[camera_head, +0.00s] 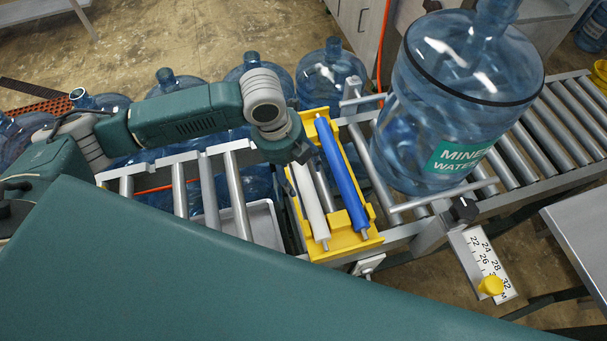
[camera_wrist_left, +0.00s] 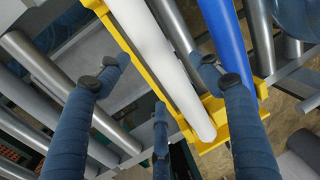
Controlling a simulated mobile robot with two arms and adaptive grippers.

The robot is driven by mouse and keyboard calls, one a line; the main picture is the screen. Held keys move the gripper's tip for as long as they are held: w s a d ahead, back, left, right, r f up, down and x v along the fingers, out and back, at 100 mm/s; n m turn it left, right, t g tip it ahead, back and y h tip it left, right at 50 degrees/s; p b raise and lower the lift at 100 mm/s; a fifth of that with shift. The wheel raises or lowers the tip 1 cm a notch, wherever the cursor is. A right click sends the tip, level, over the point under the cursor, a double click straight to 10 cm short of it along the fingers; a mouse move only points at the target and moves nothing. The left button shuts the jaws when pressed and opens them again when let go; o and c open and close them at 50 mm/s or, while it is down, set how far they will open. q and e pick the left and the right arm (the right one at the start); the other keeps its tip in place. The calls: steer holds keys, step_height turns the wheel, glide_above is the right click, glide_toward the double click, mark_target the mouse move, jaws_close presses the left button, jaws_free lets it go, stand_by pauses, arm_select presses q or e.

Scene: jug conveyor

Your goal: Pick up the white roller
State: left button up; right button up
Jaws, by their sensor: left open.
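The white roller (camera_head: 311,203) lies in a yellow holder (camera_head: 352,240) on the conveyor, left of a blue roller (camera_head: 342,176). In the left wrist view the white roller (camera_wrist_left: 158,62) runs from the top to the middle, its near end by the yellow holder's end. My left gripper (camera_head: 298,155) is above the roller's far part, partly hidden by its own wrist. In the left wrist view its dark blue fingers (camera_wrist_left: 160,78) are spread open and empty. I cannot tell any contact. My right gripper is not in view.
A large water jug (camera_head: 440,110) stands on the conveyor just right of the holder. Grey conveyor rollers (camera_head: 237,195) lie to the left, above a pale tray (camera_head: 262,222). Several blue jugs (camera_head: 330,72) stand behind.

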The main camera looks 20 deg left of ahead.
arm_select(q)
steer(key=shift+w+d+f, duration=0.1)
steer(key=shift+d+f, duration=0.05)
steer(key=shift+f, duration=0.4)
steer(key=shift+d+f, duration=0.1)
steer(key=shift+f, duration=0.45)
steer(key=c, duration=1.6)
steer(key=shift+w, duration=0.1)
steer(key=shift+c, duration=0.2)
